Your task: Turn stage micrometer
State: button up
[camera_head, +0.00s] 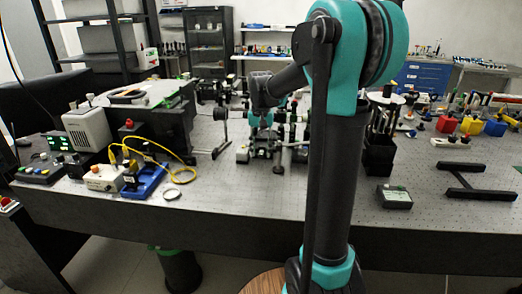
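My arm rises through the middle of the view and bends forward over the bench. Its end (262,122), with a teal part, reaches down among dark optical parts in the middle of the bench. The fingers of my gripper are too small and dark to tell apart from these parts. The cluster of stage and mount parts (265,152) stands right under and around my arm's end. I cannot make out the stage micrometer in it, nor whether my gripper touches it.
The perforated bench (235,195) has bare room at its front. At left are a yellow cable (183,177), a white box (104,178) and a blue base (147,184). At right are a dark box (394,196), a black frame (478,181) and coloured blocks (471,126).

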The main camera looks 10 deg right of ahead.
grip_shut()
dwell(0.3)
jog(key=shift+s+d+f+t+y, duration=0.15)
jog(key=shift+d+t+y, duration=0.15)
jog(key=shift+y, duration=0.6)
jog(key=shift+d+t+y, duration=0.15)
jog(key=shift+t+y, duration=0.25)
jog(key=shift+y, duration=1)
grip_release()
